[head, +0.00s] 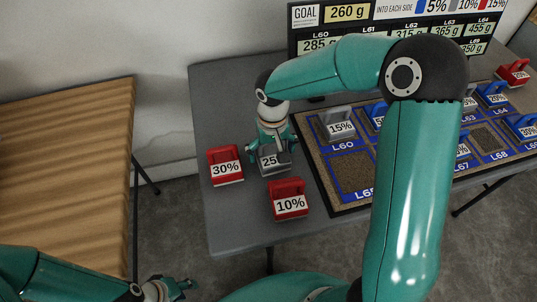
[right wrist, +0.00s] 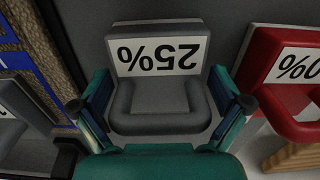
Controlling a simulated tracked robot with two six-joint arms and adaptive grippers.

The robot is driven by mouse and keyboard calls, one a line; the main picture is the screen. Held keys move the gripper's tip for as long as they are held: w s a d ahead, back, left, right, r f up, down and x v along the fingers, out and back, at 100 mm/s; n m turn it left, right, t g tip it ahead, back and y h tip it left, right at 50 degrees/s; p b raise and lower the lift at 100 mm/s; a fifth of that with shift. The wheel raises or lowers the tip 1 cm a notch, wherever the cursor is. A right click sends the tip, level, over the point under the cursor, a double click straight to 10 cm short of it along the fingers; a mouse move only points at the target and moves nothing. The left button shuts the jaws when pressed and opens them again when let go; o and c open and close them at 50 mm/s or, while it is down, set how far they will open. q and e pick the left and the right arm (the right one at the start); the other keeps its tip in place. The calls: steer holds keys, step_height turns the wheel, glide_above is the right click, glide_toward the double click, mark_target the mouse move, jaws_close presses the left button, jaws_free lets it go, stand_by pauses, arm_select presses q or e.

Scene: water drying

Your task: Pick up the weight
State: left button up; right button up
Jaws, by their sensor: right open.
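The grey weight labelled 25% (head: 268,161) stands on the dark table, between the red 30% weight and the red 10% weight. My right gripper (head: 270,143) is directly over it and partly hides its handle. In the right wrist view the same grey weight (right wrist: 160,50) shows its label upside down. Its handle lies between the two spread fingers of my right gripper (right wrist: 160,104). Whether the fingers touch it I cannot tell. My left gripper (head: 178,289) is low at the bottom left, away from the weights; its fingers are too small to judge.
The red 30% weight (head: 225,166) and the red 10% weight (head: 289,199) stand close by. A board with labelled squares (head: 352,172) holds a grey 15% weight (head: 338,123) and several blue ones. A goal sign (head: 347,12) reads 260 g. A wooden table (head: 65,170) is at left.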

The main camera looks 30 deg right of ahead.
steer(key=c, duration=1.3)
steer(key=shift+s, duration=0.1)
